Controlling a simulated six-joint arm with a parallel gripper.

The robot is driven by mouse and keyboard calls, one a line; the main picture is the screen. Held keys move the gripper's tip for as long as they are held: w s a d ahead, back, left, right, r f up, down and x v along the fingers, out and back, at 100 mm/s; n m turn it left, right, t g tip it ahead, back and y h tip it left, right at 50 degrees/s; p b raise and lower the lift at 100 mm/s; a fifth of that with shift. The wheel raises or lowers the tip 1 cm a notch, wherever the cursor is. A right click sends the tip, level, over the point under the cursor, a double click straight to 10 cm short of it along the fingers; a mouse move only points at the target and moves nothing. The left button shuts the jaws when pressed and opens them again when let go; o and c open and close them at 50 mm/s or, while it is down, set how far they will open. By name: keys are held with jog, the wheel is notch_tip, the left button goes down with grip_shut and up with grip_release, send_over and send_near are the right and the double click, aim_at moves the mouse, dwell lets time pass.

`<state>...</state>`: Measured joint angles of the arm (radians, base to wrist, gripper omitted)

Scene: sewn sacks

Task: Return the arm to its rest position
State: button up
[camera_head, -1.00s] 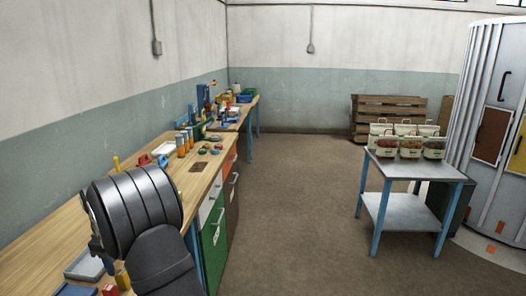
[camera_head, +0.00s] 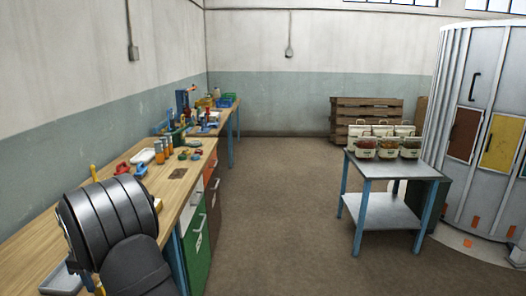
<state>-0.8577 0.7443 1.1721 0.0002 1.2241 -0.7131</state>
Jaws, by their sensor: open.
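My arm (camera_head: 108,225), dark grey and ribbed, shows at the lower left in front of the long wooden workbench (camera_head: 205,158). No fingertips of my gripper show, so its jaws and anything near them are hidden or out of frame. Several pale sacks with handles and coloured lower parts, one of them at the front middle (camera_head: 388,148), stand upright in two rows on a small blue-legged table (camera_head: 395,177) at the right. My arm is well apart from them.
Wooden crates (camera_head: 365,113) stand at the back wall, a tall ribbed cabinet (camera_head: 490,130) at the right. The middle floor is clear.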

notch_tip(320, 180, down, 3)
notch_tip(320, 180, up, 11)
notch_tip(320, 180, down, 12)
jog(key=shift+r, duration=0.25)
notch_tip(320, 180, up, 4)
jog(key=shift+f, duration=0.1)
jog(key=w+d+r, duration=0.3)
jog(key=d+r, duration=0.4)
jog(key=d, duration=0.4)
jog(key=s+a, duration=0.6)
jog(key=s, duration=0.4)
jog(key=s+a, duration=0.7)
jog(key=s, duration=0.4)
jog(key=s+a+r, duration=0.1)
jog(key=s+a, duration=0.6)
jog(key=s, duration=0.4)
jog(key=shift+a, duration=0.2)
